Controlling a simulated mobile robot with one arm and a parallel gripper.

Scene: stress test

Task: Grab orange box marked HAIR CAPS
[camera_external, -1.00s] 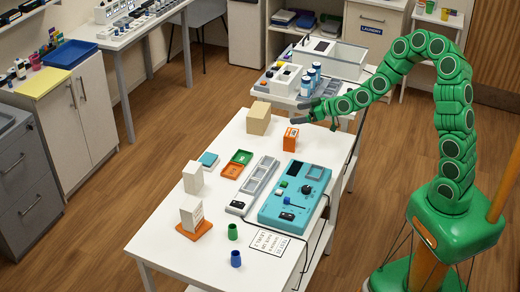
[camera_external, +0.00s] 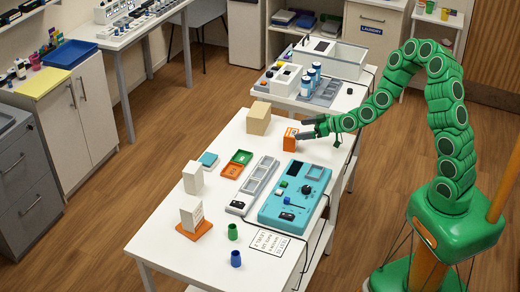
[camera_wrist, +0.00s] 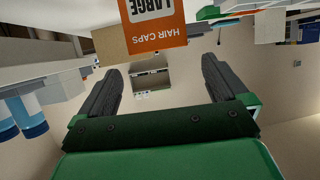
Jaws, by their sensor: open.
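The orange box marked HAIR CAPS (camera_external: 290,139) stands upright near the far right end of the white table (camera_external: 160,236). In the wrist view the box (camera_wrist: 157,38) shows upside down at the top, with a white LARGE label and the words HAIR CAPS legible. My gripper (camera_external: 306,128) is beside the box on its right, its dark fingers at about the height of the box's top. In the wrist view my gripper (camera_wrist: 160,80) has its fingers wide apart, with nothing between them. The box lies beyond the fingertips. Whether a finger touches it cannot be told.
A tan box (camera_external: 258,118) stands left of the orange box. Green and orange trays (camera_external: 236,163), a grey tray (camera_external: 252,186) and a teal device (camera_external: 295,195) lie nearer. Blue-and-white bottles (camera_external: 308,80) stand on the table behind. A cable hangs off the right edge.

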